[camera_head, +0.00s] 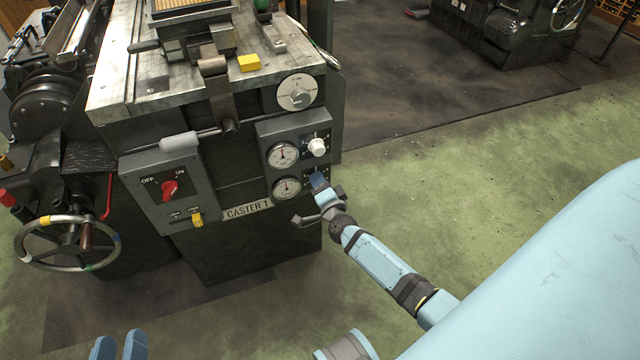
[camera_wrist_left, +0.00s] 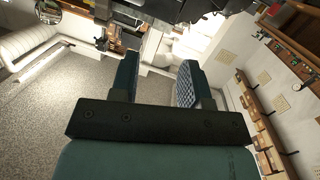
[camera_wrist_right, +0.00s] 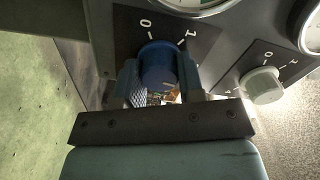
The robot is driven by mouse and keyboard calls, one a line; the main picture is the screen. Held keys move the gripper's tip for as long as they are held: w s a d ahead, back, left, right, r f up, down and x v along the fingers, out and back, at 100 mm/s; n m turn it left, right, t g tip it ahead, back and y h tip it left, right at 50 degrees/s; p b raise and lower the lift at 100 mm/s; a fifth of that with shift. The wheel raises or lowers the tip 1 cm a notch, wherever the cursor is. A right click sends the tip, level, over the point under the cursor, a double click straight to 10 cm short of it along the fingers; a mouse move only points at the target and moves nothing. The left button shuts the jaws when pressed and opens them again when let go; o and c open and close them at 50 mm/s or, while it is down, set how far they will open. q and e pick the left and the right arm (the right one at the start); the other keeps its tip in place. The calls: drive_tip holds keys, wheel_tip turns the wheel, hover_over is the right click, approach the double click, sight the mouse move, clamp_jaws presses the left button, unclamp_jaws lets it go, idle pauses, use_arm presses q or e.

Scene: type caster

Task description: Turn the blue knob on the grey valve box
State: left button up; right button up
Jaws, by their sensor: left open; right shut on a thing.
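The blue knob (camera_wrist_right: 157,66) sits on a dark dial plate marked 0 and 1 on the grey valve box (camera_wrist_right: 262,28). My right gripper (camera_wrist_right: 162,84) is shut on the knob, one finger on each side. In the head view my right gripper (camera_head: 319,183) reaches the lower right of the valve box (camera_head: 265,131) and mostly hides the knob. My left gripper (camera_head: 118,346) is at the bottom left of the head view, far from the box. In the left wrist view its fingers (camera_wrist_left: 158,85) are apart with nothing between them.
A white knob (camera_head: 317,147) is just above the blue one, with two round gauges (camera_head: 283,156) to the left. A grey box with a red switch (camera_head: 170,189) and a handwheel (camera_head: 68,243) are further left. Green floor (camera_head: 430,150) lies open at right.

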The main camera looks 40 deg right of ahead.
use_arm(q)
drive_tip(key=shift+w+d+r+t+h, duration=0.2)
drive_tip(key=shift+r+t+h, duration=0.1)
drive_tip(key=shift+r, duration=0.25)
use_arm(e)
drive_tip(key=shift+m, duration=0.7)
use_arm(q)
drive_tip(key=shift+s+f, duration=0.1)
use_arm(e)
drive_tip(key=o, duration=0.9)
use_arm(q)
drive_tip(key=shift+s+a+f, duration=0.1)
drive_tip(key=shift+f, duration=0.1)
use_arm(e)
drive_tip(key=shift+s, duration=0.1)
use_arm(q)
drive_tip(key=f+g, duration=0.1)
drive_tip(key=a+f+y+p, duration=0.1)
drive_tip(key=f, duration=0.1)
drive_tip(key=s+a+f+g+y+p, duration=0.1)
drive_tip(key=shift+f+g, duration=0.2)
drive_tip(key=shift+g, duration=0.1)
use_arm(e)
drive_tip(key=v, duration=1.3)
drive_tip(key=shift+s+a, duration=0.15)
drive_tip(key=shift+s, duration=0.15)
